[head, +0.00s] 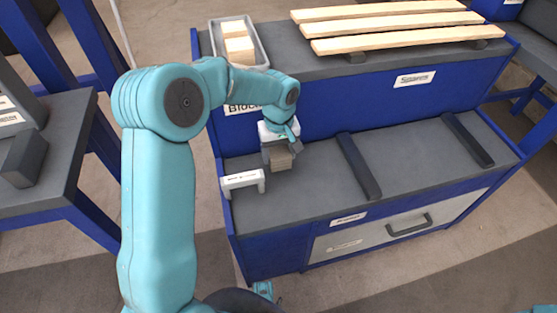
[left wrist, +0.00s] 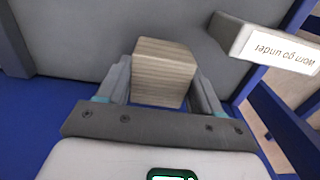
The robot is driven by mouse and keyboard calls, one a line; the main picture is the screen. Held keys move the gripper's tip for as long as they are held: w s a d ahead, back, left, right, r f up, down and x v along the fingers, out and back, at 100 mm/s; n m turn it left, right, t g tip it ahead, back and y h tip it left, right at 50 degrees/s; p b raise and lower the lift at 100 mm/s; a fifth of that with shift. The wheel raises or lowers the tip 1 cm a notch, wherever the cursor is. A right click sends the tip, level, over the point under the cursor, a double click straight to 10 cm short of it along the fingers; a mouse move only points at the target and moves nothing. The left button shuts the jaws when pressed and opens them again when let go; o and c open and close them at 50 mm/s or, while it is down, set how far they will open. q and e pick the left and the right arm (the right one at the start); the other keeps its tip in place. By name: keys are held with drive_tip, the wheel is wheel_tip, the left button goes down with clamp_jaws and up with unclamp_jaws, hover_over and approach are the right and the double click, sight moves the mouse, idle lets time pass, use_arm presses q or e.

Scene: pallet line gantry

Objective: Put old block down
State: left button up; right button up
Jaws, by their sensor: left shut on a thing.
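The old block (head: 281,161) is a worn grey-brown wooden cube. My left gripper (head: 279,148) is shut on it, pointing down over the left part of the lower bench shelf (head: 310,181). In the left wrist view the block (left wrist: 163,72) sits between the two grey fingers. I cannot tell whether its underside touches the shelf. A white bracket (head: 242,182) stands at the shelf's left edge, beside the block and apart from it. In the left wrist view the bracket (left wrist: 268,44) reads "worn go under".
A grey tray (head: 263,48) with pale new blocks (head: 239,46) stands on the upper shelf, beside several pale planks (head: 390,24). Two dark bars (head: 358,166) lie across the lower shelf to the right. The shelf between block and bars is clear. Another bench (head: 60,140) stands left.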

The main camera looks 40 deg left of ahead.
sight(279, 159)
use_arm(q)
drive_tip(key=shift+f, duration=1.35)
use_arm(e)
drive_tip(key=shift+f, duration=0.45)
use_arm(q)
drive_tip(key=shift+f, duration=0.15)
drive_tip(key=o, duration=1.2)
use_arm(e)
drive_tip(key=shift+f, duration=0.15)
use_arm(q)
drive_tip(key=shift+a+r, duration=0.1)
drive_tip(key=shift+r, duration=0.15)
wheel_tip(279, 159, up, 12)
drive_tip(key=p, duration=0.3)
drive_tip(key=shift+f, duration=0.1)
use_arm(e)
wheel_tip(279, 159, up, 4)
drive_tip(key=shift+f, duration=0.1)
